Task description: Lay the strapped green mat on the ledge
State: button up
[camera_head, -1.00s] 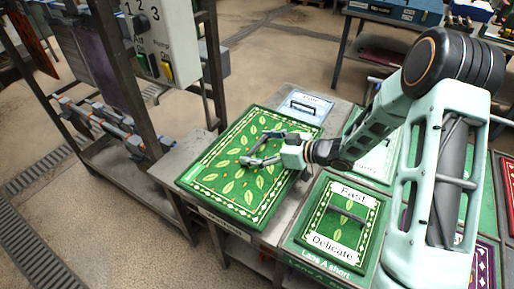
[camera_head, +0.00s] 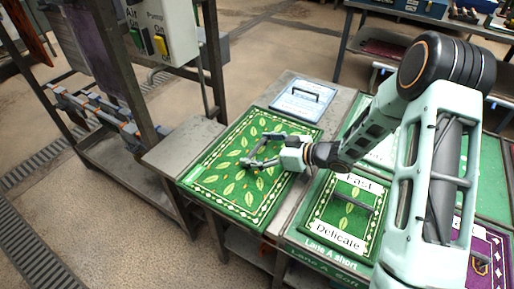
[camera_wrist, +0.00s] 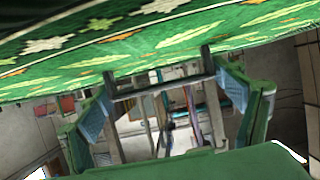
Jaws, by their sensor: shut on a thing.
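The green mat (camera_head: 228,184), with yellow leaves and a pale patterned border, lies roughly flat under my gripper (camera_head: 258,153). My gripper is shut on its strap, with the fingers over the mat's middle. In the wrist view the mat's patterned face (camera_wrist: 160,40) fills the top, and my fingers (camera_wrist: 165,100) stand below it around a grey bar. I cannot tell how high the mat is above the surface beneath. The grey metal ledge (camera_head: 180,148) shows bare along the mat's left side; the mat hides the rest.
A blue labelled panel with a handle (camera_head: 302,99) lies behind the mat. A green "Fast / Delicate" panel with a handle (camera_head: 331,211) lies close on the right. A dark metal rack (camera_head: 130,80) with a switch box (camera_head: 165,30) stands at the left. The floor at lower left is clear.

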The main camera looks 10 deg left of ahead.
jog(key=shift+f+b, duration=0.4)
jog(key=shift+f, duration=0.15)
dwell(0.4)
jog(key=o, duration=1.3)
jog(key=shift+o, duration=0.8)
jog(key=shift+d, duration=0.15)
